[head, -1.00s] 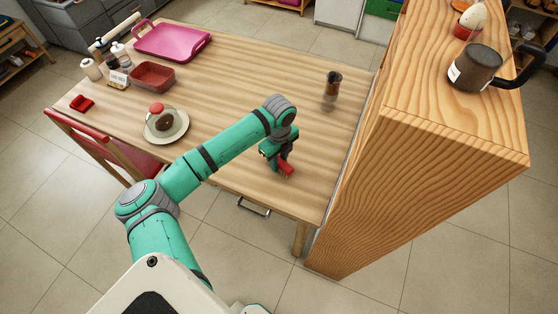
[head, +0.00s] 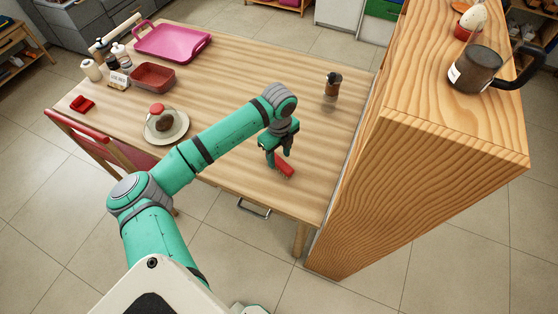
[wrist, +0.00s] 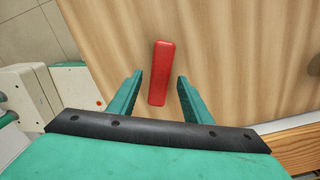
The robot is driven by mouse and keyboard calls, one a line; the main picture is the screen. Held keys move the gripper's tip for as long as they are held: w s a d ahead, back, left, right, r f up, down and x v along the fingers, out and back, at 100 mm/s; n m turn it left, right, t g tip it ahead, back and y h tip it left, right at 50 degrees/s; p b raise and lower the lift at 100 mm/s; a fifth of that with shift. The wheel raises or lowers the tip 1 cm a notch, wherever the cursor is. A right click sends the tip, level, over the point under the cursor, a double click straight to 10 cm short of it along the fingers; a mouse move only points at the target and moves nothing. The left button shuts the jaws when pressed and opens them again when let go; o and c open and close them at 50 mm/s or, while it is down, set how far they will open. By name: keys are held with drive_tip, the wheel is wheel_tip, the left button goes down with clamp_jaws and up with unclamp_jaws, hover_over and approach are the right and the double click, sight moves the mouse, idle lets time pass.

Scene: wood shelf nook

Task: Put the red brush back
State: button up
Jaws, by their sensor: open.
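The red brush (head: 284,170) lies on the wooden table near its front edge. In the wrist view the red brush (wrist: 161,73) shows as a plain red block, apart from both fingers. My gripper (head: 278,158) is just above the table over the brush. In the wrist view my gripper (wrist: 158,88) is open, with one teal finger on each side of the brush's near end. Nothing is held. The brush's underside is mostly hidden.
A tall wooden shelf (head: 420,170) stands along the table's right side, with a dark mug (head: 476,70) on top. A glass jar (head: 332,86), a plate (head: 182,128), a red bin (head: 152,80) and a pink tray (head: 172,42) stand on the table (head: 235,95). The table's middle is clear.

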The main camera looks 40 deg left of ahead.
sight(279, 162)
wheel_tip(279, 162, up, 8)
idle(0.6)
